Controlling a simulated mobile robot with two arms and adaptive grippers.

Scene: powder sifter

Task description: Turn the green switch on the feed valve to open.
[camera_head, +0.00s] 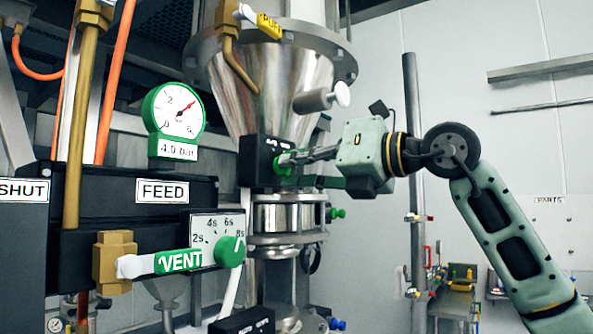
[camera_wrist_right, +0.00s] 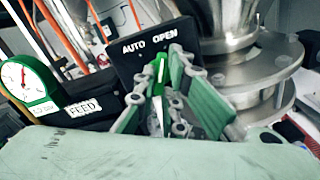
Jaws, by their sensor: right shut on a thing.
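The green switch (camera_head: 283,165) is on the front of a black box (camera_head: 254,164) below the steel hopper. In the wrist view the box (camera_wrist_right: 128,66) reads AUTO at left and OPEN at right. The switch (camera_wrist_right: 160,68) shows there between my fingers, below the lettering. Its exact setting is hard to tell because the fingers partly cover it. My right gripper (camera_head: 289,159) reaches in from the right and is shut on the switch; its fingers also show in the wrist view (camera_wrist_right: 167,72). My left gripper is not in view.
A FEED label (camera_head: 162,190), a gauge (camera_head: 176,113), a green dial (camera_head: 230,251) and a VENT handle (camera_head: 180,262) lie to the left. A grey knob (camera_head: 320,100) juts out above my gripper. The steel hopper (camera_head: 272,85) is close behind. Free room lies to the right.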

